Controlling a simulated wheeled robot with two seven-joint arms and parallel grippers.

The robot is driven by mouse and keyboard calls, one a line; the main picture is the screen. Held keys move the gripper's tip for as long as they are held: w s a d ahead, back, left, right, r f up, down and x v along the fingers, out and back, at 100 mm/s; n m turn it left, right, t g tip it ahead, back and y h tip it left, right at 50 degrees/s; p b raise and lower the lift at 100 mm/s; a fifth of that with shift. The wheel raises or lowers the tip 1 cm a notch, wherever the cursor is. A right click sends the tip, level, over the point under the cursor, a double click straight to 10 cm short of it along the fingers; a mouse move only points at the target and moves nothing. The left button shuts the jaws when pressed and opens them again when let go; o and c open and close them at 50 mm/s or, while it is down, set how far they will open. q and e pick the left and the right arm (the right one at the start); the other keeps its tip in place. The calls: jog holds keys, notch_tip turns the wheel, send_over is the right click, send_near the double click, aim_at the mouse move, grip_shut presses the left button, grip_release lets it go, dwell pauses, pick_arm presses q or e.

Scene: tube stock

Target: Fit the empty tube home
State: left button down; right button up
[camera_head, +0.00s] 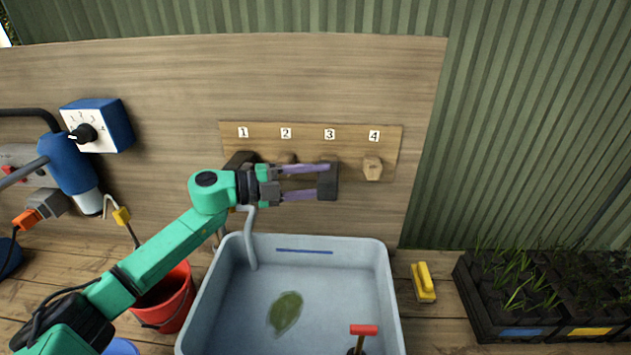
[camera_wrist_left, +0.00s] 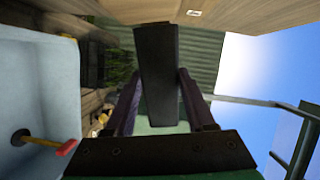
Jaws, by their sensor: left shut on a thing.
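My left gripper (camera_head: 322,181) reaches across the wooden number board (camera_head: 262,131), its purple fingers pointing right. It is shut on a dark, block-like piece (camera_head: 328,190), below the number 3. In the left wrist view the dark piece (camera_wrist_left: 157,70) stands long between the fingers, slightly tilted. I cannot tell whether it is a tube or whether it touches the board. A pale wooden block (camera_head: 372,169) sits under number 4. A brownish peg (camera_head: 289,158) shows under 2, partly hidden. A dark shape (camera_head: 240,160) under 1 is mostly behind my gripper. My right gripper is not in view.
A grey water tub (camera_head: 390,270) stands below, with a green leaf shape (camera_head: 286,312) and a red-handled tool (camera_head: 363,330). A red bucket (camera_head: 172,300), yellow brush (camera_head: 423,282) and plant trays (camera_head: 480,325) stand around.

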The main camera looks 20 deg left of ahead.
pick_arm(q)
jog(key=shift+w+a+f, duration=0.15)
jog(key=shift+w, duration=0.75)
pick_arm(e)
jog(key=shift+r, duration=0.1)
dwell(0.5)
pick_arm(q)
jog(key=shift+w+a+f, duration=0.15)
jog(key=shift+w, duration=0.6)
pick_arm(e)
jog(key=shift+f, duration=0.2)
pick_arm(q)
jog(key=shift+w+a+r+b, duration=0.15)
jog(key=shift+w+r+b, duration=0.1)
jog(key=shift+b, duration=0.15)
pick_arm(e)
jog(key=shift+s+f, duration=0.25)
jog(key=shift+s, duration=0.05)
